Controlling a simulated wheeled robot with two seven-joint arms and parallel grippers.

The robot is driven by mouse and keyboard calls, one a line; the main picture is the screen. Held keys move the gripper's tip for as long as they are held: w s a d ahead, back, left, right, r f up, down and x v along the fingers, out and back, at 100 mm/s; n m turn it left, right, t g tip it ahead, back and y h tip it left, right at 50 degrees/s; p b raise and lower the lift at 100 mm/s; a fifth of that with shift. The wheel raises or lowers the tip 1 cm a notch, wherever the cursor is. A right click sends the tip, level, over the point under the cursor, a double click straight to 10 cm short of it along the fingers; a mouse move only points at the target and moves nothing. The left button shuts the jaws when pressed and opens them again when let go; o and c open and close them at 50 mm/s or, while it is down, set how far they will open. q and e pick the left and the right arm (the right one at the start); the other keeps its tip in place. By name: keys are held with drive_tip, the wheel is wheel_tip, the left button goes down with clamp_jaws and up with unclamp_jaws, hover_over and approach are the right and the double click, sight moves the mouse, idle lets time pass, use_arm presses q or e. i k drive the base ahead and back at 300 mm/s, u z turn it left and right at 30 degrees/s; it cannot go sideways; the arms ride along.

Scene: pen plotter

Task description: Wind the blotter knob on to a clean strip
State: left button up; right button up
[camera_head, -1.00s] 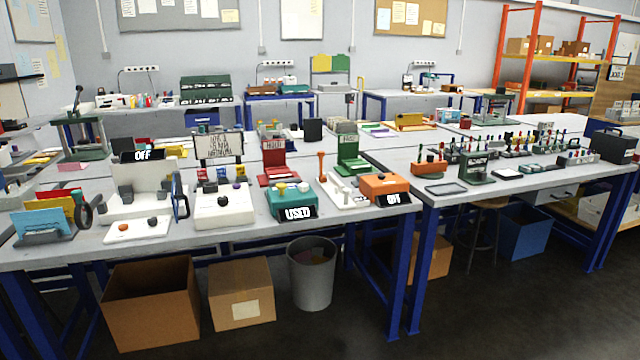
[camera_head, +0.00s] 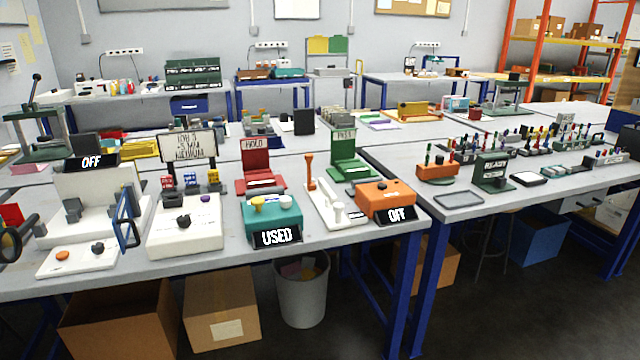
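A teal box (camera_head: 271,222) stands near the front edge of the table, and its front sign (camera_head: 277,237) reads USED. On its top are a yellow knob (camera_head: 258,203) and a pale knob (camera_head: 286,202). I cannot tell from the picture which of these is the blotter knob, or whether a paper strip shows. Neither of my grippers is in view.
A white box with dark knobs (camera_head: 185,228) stands left of the teal box. A white base with an orange lever (camera_head: 310,172) and an orange box (camera_head: 385,196) with an OFF sign stand right. A grey bin (camera_head: 301,295) and cartons (camera_head: 222,305) are under the table.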

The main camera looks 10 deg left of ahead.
sight(285, 202)
drive_tip(key=u, duration=0.4)
drive_tip(key=i, duration=0.8)
drive_tip(key=u, duration=0.8)
